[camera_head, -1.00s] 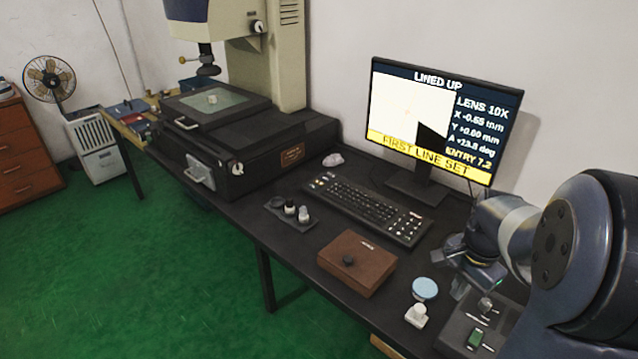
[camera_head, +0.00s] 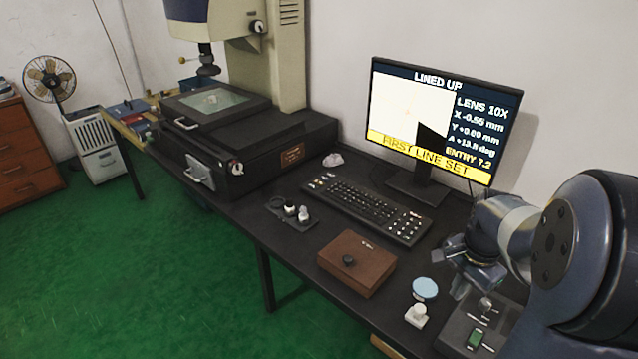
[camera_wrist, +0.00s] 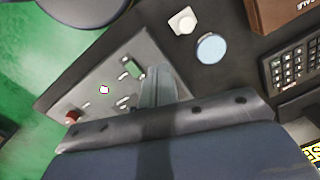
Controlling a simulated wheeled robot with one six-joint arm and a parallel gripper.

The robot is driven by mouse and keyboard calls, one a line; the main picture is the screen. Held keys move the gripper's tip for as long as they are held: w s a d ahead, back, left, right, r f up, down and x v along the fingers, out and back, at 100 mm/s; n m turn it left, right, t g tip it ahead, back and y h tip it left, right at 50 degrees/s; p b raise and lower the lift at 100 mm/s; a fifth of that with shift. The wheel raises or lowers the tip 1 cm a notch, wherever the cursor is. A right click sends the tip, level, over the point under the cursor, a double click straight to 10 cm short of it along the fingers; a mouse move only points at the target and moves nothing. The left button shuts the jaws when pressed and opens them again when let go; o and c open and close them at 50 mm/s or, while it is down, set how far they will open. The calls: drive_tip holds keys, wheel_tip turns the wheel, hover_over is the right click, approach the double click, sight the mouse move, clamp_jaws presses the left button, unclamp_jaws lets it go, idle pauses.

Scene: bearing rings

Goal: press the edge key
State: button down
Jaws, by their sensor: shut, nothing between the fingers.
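A black keyboard (camera_head: 368,208) lies on the bench in front of the monitor (camera_head: 440,120); part of it shows at the right of the wrist view (camera_wrist: 290,68). Its key labels are too small to read, so I cannot tell which is the edge key. A control panel (camera_head: 458,330) sits at the near right, with a green switch (camera_head: 475,338), also seen in the wrist view (camera_wrist: 133,69). My gripper (camera_wrist: 157,72) is shut and empty. It hangs over or beside the panel's edge, and contact is not visible. The monitor reads "LINED UP" and "FIRST LINE SET".
A brown box (camera_head: 356,264) with a black knob lies left of my gripper. A pale blue disc (camera_head: 425,289) and a white block (camera_head: 417,315) stand close by.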

drive_tip(key=w+a+f+m+t+y+b, duration=0.1)
drive_tip(key=w+a, duration=0.5)
drive_tip(key=a, duration=0.7)
drive_tip(key=w+a+f+m+t+y+b, duration=0.2)
drive_tip(key=w+a+m+t+y, duration=0.2)
drive_tip(key=a, duration=0.9)
drive_tip(key=shift+w+a+f+m+t+y, duration=0.4)
drive_tip(key=shift+w+m+t, duration=0.4)
drive_tip(key=shift+w+m, duration=0.25)
drive_tip(key=shift+d+r, duration=0.1)
drive_tip(key=shift+d, duration=0.1)
